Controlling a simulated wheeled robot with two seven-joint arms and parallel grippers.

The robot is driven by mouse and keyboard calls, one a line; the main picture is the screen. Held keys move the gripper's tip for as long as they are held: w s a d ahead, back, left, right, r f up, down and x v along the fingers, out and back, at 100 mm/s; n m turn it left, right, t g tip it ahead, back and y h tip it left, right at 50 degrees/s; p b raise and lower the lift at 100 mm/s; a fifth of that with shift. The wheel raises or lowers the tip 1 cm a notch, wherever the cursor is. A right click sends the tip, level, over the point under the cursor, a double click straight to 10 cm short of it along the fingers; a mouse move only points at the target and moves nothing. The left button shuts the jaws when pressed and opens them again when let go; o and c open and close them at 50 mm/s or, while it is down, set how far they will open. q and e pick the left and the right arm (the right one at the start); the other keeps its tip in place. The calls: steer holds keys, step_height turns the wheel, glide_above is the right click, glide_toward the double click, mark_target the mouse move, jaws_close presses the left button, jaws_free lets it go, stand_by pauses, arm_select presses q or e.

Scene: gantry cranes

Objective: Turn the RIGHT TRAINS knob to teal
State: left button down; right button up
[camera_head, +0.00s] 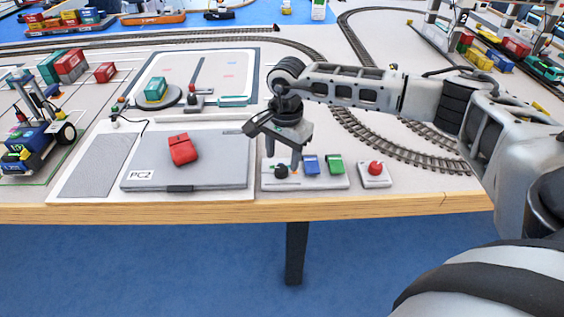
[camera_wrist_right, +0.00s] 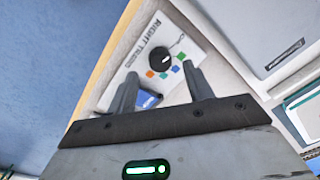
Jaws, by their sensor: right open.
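The RIGHT TRAINS knob (camera_head: 281,171) is a small black dial on the left part of a pale control panel (camera_head: 328,183) near the table's front edge. The right wrist view shows the knob (camera_wrist_right: 159,57) with a short white pointer mark and orange, green or teal, and blue squares around one side. I cannot tell which square the pointer faces. My right gripper (camera_head: 284,160) is open and points down above the knob. In the right wrist view its two fingers (camera_wrist_right: 161,76) are apart, with the knob beyond them and between their lines. My left gripper is out of view.
A blue switch (camera_head: 312,165) and a green switch (camera_head: 335,164) stand right of the knob on the same panel. A red button box (camera_head: 375,169) is further right. Tracks curve behind.

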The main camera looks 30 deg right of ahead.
mark_target(282, 168)
steer(key=shift+f, duration=1.7)
steer(key=c, duration=1)
steer(key=shift+o, duration=0.2)
